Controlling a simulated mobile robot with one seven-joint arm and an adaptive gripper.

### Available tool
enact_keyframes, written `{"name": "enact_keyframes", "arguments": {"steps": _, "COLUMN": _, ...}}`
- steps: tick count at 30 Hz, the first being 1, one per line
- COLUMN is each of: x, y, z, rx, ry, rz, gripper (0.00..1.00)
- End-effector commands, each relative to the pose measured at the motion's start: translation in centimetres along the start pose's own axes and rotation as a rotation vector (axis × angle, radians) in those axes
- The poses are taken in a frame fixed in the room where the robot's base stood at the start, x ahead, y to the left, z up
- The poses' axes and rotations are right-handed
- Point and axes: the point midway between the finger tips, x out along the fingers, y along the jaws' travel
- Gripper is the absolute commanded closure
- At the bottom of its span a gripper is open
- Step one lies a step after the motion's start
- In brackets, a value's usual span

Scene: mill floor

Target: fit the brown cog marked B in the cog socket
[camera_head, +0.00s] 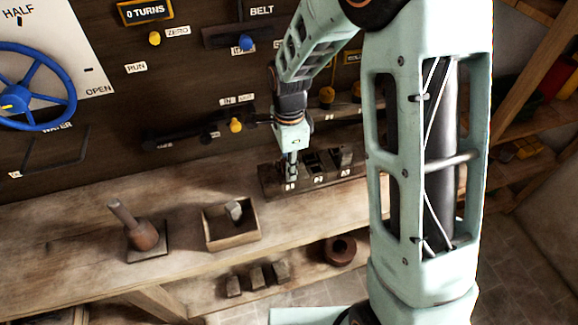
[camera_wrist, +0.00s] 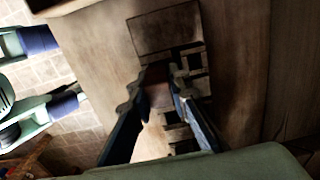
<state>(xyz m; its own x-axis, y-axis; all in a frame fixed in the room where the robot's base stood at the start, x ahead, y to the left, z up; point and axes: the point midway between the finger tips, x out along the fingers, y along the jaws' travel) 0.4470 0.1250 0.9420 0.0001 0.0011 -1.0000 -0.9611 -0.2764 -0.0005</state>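My gripper (camera_head: 291,172) points down at the left end of a dark slotted rack (camera_head: 268,188) on the bench in the head view. In the wrist view its two dark fingers (camera_wrist: 168,76) stand apart, with a small brown piece (camera_wrist: 158,93) between them. I cannot tell whether they press on it, or whether it is a cog. No letter B can be read on a cog. A brown ring-shaped piece (camera_head: 340,250) lies on the lower shelf; its marking is not visible. I cannot identify the cog socket with certainty.
An open wooden box (camera_head: 232,240) holding a grey block (camera_head: 234,210) stands left of the rack. A brown handled piece (camera_head: 143,236) stands on a plate farther left. Several dark blocks (camera_head: 256,277) sit on the lower shelf. A wall panel with a blue wheel (camera_head: 62,82) rises behind.

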Motion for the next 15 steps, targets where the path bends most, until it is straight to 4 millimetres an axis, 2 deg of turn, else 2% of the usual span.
{"name": "enact_keyframes", "arguments": {"steps": 1, "x": 0.0, "y": 0.0, "z": 0.0, "rx": 0.0, "ry": 0.0, "rz": 0.0, "gripper": 0.78}}
{"name": "enact_keyframes", "arguments": {"steps": 5, "x": -0.01, "y": 0.0, "z": 0.0, "rx": 0.0, "ry": 0.0, "rz": 0.0, "gripper": 0.64}}
{"name": "enact_keyframes", "arguments": {"steps": 15, "x": -0.31, "y": -0.04, "z": 0.0, "rx": 0.0, "ry": 0.0, "rz": -0.001, "gripper": 0.63}}
